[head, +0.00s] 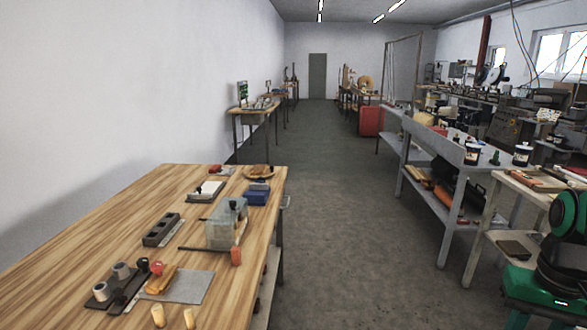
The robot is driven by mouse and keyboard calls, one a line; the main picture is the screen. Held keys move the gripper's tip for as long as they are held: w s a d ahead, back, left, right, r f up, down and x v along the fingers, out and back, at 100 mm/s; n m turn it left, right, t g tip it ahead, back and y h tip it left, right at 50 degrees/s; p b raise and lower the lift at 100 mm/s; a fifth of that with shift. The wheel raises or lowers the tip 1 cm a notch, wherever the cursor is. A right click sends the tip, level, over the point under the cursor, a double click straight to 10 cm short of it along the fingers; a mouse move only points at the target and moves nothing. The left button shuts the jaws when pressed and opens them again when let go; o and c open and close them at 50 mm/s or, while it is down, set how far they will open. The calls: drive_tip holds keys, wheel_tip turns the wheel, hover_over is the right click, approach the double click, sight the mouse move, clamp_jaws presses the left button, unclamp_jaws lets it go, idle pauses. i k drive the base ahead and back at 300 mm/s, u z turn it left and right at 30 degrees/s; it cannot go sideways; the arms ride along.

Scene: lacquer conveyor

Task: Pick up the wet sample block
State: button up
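The wooden table (60,270) at the left front holds many small items, and I cannot tell for sure which is the wet sample block. A tan, wood-coloured piece (161,280) lies on a grey sheet (192,288) near the front. A dark tray with compartments (161,230) lies farther back. A blue box (256,194) stands by the right edge. Nothing visible marks any of them as wet. My gripper is not in view.
A translucent box (224,228) stands near the table's right edge. The aisle floor (345,220) is clear. Grey shelving (437,155) and green equipment (545,285) stand right.

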sight(258, 170)
drive_tip(key=z, duration=0.5)
drive_tip(key=i, duration=1.15)
drive_tip(key=z, duration=0.5)
drive_tip(key=i, duration=1.2)
drive_tip(key=u, duration=0.85)
drive_tip(key=i, duration=1.1)
drive_tip(key=u, duration=0.6)
